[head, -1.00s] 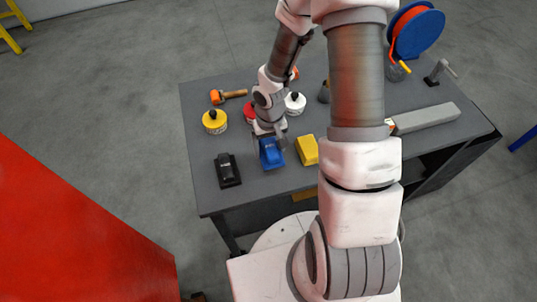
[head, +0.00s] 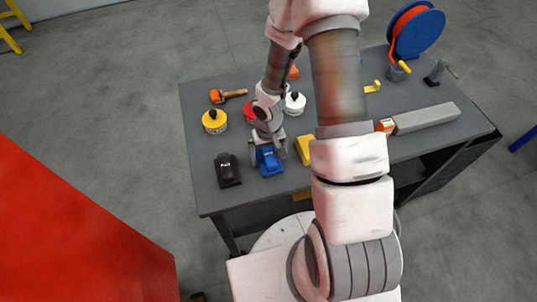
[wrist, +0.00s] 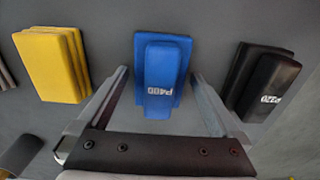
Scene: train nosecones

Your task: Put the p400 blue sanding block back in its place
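The blue sanding block (head: 269,161), marked P400, lies on the grey table near its front edge. My gripper (wrist: 160,78) is open, with one finger on each side of the block and a small gap visible on both sides. In the head view my gripper (head: 268,152) is at the block and covers its far part. I cannot tell how low the fingers reach.
A black block (head: 228,170), marked P220 in the wrist view, is left of the blue one. A yellow block (head: 304,149) is close on its right. A yellow tin (head: 214,121), a white tin (head: 295,103) and a mallet (head: 228,96) are behind. A grey bar (head: 428,118) lies right.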

